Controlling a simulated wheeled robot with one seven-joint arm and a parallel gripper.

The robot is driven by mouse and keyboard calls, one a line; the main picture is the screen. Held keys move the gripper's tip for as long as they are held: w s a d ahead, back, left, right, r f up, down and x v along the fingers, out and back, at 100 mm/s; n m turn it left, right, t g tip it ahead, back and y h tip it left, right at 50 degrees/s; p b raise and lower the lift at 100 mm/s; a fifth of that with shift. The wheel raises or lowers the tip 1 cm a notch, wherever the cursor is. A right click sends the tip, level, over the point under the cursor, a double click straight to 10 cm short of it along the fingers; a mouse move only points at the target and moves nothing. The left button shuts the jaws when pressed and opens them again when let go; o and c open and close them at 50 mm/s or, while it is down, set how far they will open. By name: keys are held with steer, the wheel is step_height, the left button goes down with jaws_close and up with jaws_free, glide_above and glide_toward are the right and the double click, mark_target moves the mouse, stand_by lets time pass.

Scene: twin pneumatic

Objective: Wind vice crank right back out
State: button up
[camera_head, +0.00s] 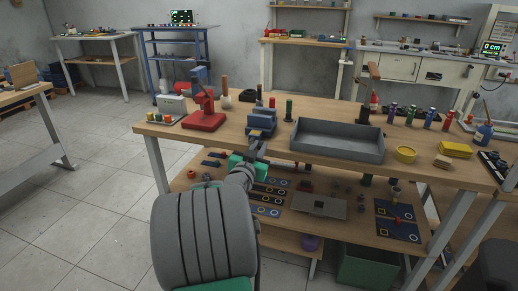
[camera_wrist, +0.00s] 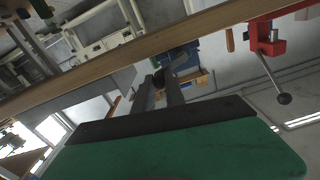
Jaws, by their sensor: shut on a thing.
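The blue vice (camera_head: 262,121) stands at the front edge of the workbench. It shows partly in the wrist view (camera_wrist: 186,57), beyond my fingers. My gripper (camera_head: 258,150) reaches up to the vice's front from below. In the wrist view my two dark fingers (camera_wrist: 160,84) point at the vice and are closed on the vice crank (camera_wrist: 158,78), a small dark part at their tips. Most of the crank is hidden by the fingers, so I cannot tell its angle or how far the jaws stand apart.
A red press (camera_head: 204,118) stands left of the vice; its ball-ended lever (camera_wrist: 283,98) shows in the wrist view. A grey tray (camera_head: 338,152) sits close on the right. The lower shelf (camera_head: 345,222) below my gripper holds mats and small parts.

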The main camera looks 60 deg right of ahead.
jaws_close()
steer(key=w+r+n+p, duration=0.3)
steer(key=w+n+p, duration=0.35)
steer(key=n, duration=1.15)
steer(key=f+n+p, duration=0.1)
steer(key=n+p, duration=0.2)
steer(key=n, duration=0.2)
steer(key=w+a+f+n+p, duration=0.1)
steer(key=f+n+p, duration=0.1)
steer(key=n, duration=0.3)
steer(key=w+f+n+p, duration=0.1)
steer(key=f+n+p, duration=0.1)
steer(key=n+p, duration=0.3)
steer(key=shift+w+a+n, duration=0.1)
steer(key=shift+a+n, duration=0.1)
steer(key=shift+n, duration=0.2)
stand_by(0.4)
